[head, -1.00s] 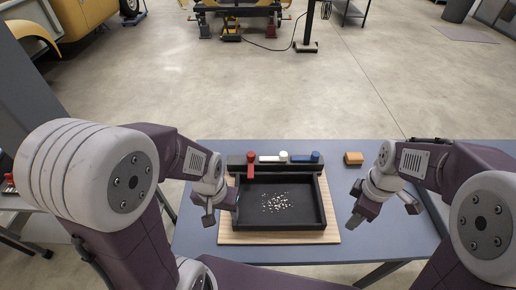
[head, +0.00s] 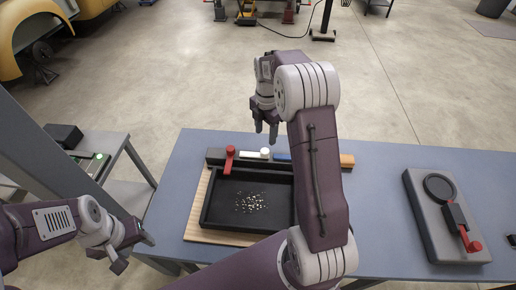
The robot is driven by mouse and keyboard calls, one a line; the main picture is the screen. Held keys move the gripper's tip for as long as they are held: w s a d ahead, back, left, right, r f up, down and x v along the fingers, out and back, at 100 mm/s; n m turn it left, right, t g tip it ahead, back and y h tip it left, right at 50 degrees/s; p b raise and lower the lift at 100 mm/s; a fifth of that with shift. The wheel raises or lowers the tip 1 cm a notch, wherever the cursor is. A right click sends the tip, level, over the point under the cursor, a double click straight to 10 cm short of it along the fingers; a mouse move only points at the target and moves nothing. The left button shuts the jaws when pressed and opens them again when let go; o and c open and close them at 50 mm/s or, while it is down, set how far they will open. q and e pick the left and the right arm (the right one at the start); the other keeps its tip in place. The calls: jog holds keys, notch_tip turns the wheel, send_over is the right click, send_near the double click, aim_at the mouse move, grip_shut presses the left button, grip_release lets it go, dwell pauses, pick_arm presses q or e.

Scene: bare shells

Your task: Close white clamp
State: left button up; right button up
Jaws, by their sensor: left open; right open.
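The white clamp (head: 252,153) is on the dark bar along the back of a black tray. Its white lever lies along the bar, with its round knob at the right end. The red clamp (head: 229,160) is to its left, its lever pointing toward the front. The blue clamp (head: 282,157) is to its right, partly hidden by my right arm. My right gripper (head: 265,130) is open and empty, fingers pointing down, just behind and above the white knob in the picture. My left gripper (head: 135,252) is open and empty, off the table's left front edge.
The black tray (head: 206,208) holds small pale bits and sits on a wooden board (head: 190,222). A grey fixture (head: 418,205) with a black ring and red handle is at the table's right. Blue table between them is clear.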

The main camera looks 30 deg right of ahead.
aim_at(265, 151)
notch_tip(265, 151, down, 9)
jog(key=shift+s+p, duration=0.1)
jog(key=shift+p, duration=0.3)
grip_shut()
dwell(1.3)
